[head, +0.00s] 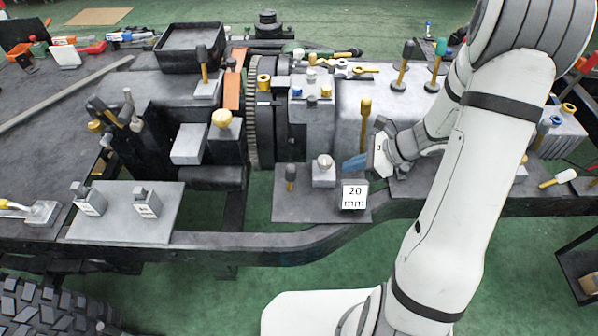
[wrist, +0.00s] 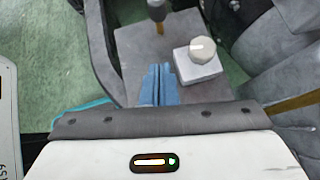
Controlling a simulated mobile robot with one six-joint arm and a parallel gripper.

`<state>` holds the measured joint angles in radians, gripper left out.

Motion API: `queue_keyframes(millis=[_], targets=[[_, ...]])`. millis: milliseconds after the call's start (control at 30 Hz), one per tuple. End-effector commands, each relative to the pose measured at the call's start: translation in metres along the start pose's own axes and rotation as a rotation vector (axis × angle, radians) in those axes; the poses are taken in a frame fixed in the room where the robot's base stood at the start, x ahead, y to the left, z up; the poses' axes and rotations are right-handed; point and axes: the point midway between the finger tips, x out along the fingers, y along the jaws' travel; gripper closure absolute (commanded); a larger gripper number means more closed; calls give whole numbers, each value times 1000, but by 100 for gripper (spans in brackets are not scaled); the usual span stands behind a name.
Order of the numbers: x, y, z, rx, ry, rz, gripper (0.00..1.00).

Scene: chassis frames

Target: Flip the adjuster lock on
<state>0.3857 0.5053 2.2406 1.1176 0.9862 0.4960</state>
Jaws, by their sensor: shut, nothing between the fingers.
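A grey plate (head: 280,212) on the chassis carries a small upright lever (head: 290,175), a block with a pale round knob (head: 323,163), and a "20 mm" sign (head: 354,196). No label shows which part is the adjuster lock; the small lever and the knob both stand here. My gripper (head: 350,166) has its blue fingers just right of the knob, above the plate. In the wrist view the fingers (wrist: 160,72) are together and empty. There the knob (wrist: 202,49) is to their right and the lever (wrist: 156,10) is beyond them, apart from them.
A yellow-handled lever (head: 365,112) rises behind my gripper. A toothed ring (head: 254,110) and dark housing stand behind the plate. The chassis rail (head: 240,244) runs in front. At left another plate (head: 115,228) carries two small switches. Open green floor shows below.

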Motion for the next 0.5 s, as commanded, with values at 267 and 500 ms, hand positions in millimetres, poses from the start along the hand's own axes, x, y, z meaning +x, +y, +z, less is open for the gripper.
queue_keyframes(millis=[267,500], targets=[[7,1,1,-4,0,4,100],[49,2,1,-3,1,9,100]])
